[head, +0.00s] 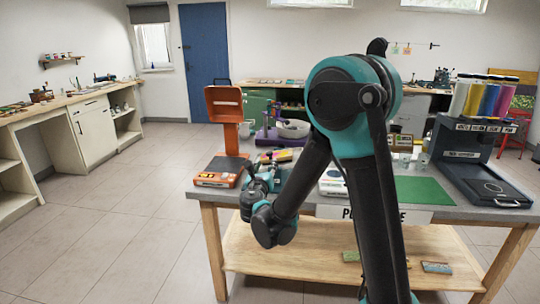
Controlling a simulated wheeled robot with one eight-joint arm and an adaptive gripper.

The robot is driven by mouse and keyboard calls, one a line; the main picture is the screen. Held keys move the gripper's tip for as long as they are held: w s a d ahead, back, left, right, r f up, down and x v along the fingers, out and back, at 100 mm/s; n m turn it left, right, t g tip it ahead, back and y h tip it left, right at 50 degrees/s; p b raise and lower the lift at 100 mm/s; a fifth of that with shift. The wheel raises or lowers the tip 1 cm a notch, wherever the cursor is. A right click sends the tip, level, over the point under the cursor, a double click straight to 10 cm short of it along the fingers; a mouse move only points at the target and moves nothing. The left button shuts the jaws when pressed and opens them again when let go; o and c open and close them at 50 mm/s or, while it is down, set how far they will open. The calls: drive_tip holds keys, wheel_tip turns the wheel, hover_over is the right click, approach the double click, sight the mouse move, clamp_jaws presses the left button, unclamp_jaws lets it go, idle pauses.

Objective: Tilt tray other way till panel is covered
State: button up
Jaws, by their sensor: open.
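My gripper (270,176) is small and partly hidden behind my own arm, over the near left part of the workbench (468,213); its jaws are open and I see nothing held. It is right of an orange and black device (217,172). An upright orange panel (223,101) with a slot stands on a post behind that device. I cannot tell if this is the task's panel. No tilting tray is clearly identifiable; the flat black base (493,188) of a dispenser at the right is tray-like and lies level. My arm hides the middle of the bench.
A white device (331,184) and green mat (424,190) lie near the front. The dispenser (466,140) holds several coloured cylinders. Small items (436,267) lie on the lower shelf. Left floor is clear.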

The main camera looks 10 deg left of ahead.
sight(269, 155)
drive_tip(key=w, duration=1)
drive_tip(key=shift+d, duration=0.2)
drive_tip(key=shift+c, duration=0.6)
clamp_jaws()
